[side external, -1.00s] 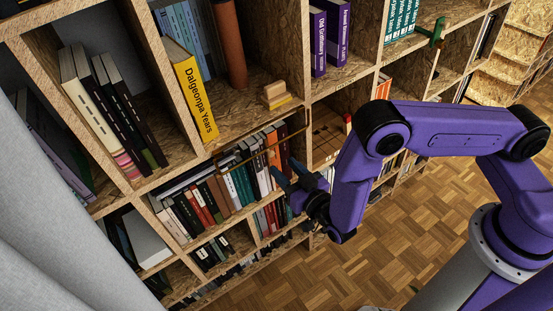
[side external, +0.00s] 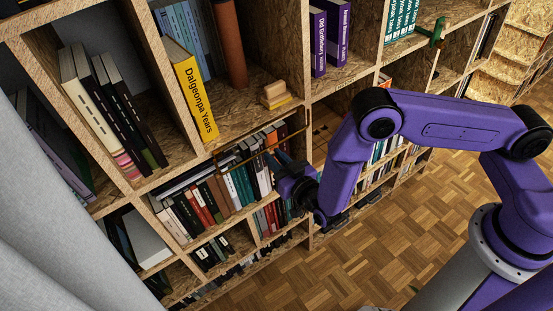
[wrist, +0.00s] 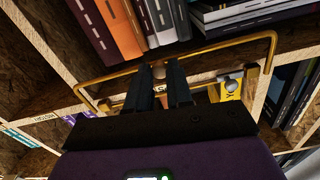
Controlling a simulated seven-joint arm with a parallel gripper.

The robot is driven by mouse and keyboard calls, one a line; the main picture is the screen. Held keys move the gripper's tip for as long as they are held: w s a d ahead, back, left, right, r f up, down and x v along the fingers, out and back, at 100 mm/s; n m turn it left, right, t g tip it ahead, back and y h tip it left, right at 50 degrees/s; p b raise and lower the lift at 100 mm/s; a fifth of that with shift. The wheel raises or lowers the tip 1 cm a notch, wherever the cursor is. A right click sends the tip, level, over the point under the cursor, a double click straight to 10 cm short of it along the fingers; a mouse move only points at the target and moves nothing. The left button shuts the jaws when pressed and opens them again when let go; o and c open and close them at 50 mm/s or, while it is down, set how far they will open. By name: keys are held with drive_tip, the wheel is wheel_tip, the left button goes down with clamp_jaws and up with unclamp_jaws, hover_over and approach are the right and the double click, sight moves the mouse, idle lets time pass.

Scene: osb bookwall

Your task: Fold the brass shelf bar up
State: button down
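The brass shelf bar (wrist: 232,47) is a thin golden U-shaped rod. In the wrist view it spans the front of a shelf bay, with a bent end at each side. In the side external view the bar (side external: 244,159) runs slanting across the front of a bay of books, below the shelf with the yellow book. My gripper (wrist: 160,68) has two dark fingers with a narrow gap between them. The fingertips overlap the middle of the bar in the wrist view; I cannot tell whether they touch it. In the side view my gripper (side external: 279,160) is at the bay's right part, its tips small and dark.
Books (side external: 233,186) stand behind and below the bar. Chipboard uprights frame the bay. A grey curtain (side external: 50,230) hangs at the left.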

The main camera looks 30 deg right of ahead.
sight(272, 154)
drive_tip(key=shift+s+a+r+m+g+h, duration=0.15)
drive_tip(key=shift+s+r+g, duration=0.3)
drive_tip(key=shift+g, duration=0.5)
drive_tip(key=shift+s+r+m+g+h, duration=0.1)
drive_tip(key=shift+s+r+g, duration=0.3)
drive_tip(key=shift+g, duration=0.5)
drive_tip(key=shift+s+a+r+m+g+h, duration=0.15)
drive_tip(key=shift+s+r+g, duration=0.15)
drive_tip(key=shift+r+g, duration=0.5)
drive_tip(key=shift+d+f, duration=0.15)
drive_tip(key=shift+f, duration=0.1)
drive_tip(key=c, duration=1)
unclamp_jaws()
drive_tip(key=v, duration=1.7)
drive_tip(key=shift+s+r, duration=0.15)
drive_tip(key=shift+r, duration=0.15)
